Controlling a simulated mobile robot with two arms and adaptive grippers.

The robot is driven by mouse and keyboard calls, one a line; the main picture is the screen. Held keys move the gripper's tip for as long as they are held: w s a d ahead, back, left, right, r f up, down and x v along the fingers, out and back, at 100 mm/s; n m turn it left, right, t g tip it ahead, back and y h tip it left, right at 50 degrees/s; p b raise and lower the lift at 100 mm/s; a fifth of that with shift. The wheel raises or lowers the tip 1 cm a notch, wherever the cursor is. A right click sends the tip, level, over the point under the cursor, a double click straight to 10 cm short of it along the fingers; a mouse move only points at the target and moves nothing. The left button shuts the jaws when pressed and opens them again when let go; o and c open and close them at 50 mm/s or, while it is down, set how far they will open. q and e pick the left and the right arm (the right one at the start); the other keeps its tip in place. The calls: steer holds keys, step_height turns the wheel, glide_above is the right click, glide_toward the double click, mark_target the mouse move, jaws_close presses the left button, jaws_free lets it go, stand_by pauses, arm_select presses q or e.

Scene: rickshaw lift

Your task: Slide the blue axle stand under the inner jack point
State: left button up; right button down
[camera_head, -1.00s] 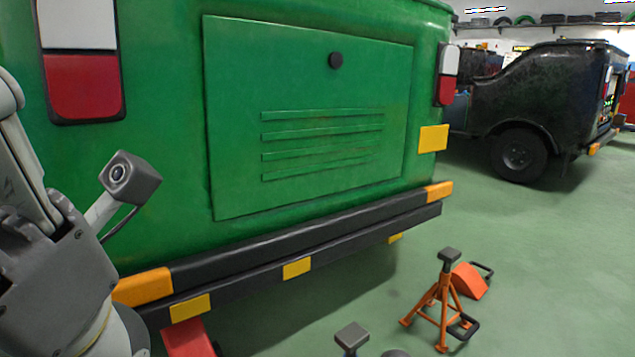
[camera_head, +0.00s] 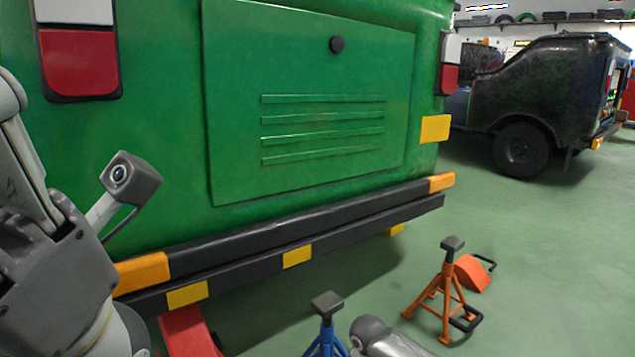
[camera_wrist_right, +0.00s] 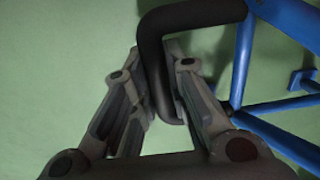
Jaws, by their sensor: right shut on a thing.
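The blue axle stand (camera_head: 326,338) stands at the bottom middle of the head view, its dark top pad in front of the bumper and its legs cut off by the frame. In the right wrist view its blue frame (camera_wrist_right: 242,65) shows at the right. My right gripper (camera_wrist_right: 160,65) is shut on the stand's black handle (camera_wrist_right: 190,17). The green vehicle's dark bumper (camera_head: 240,269) carries yellow blocks, one at the middle (camera_head: 297,256). Which mark is the inner jack point I cannot tell. My left arm is at the left; its fingers are out of frame.
An orange axle stand (camera_head: 441,300) with a black handle stands right of the blue one, beside an orange wedge (camera_head: 472,274). A red object (camera_head: 186,332) lies under the bumper at left. Green floor is clear between the blue stand and the bumper. A dark vehicle (camera_head: 545,100) stands behind.

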steer(key=shift+w+a+r, duration=0.15)
steer(key=shift+w+a, duration=1)
steer(key=shift+w, duration=0.25)
steer(key=shift+w+a+r, duration=0.1)
steer(key=shift+w+a, duration=1.05)
steer(key=shift+w, duration=0.2)
steer(key=c, duration=1.3)
jaws_free()
steer(key=shift+s+d+f, duration=0.1)
step_height(320, 180, up, 8)
steer(key=p, duration=0.6)
steer(key=shift+r+p, duration=0.2)
steer(key=shift+p, duration=0.1)
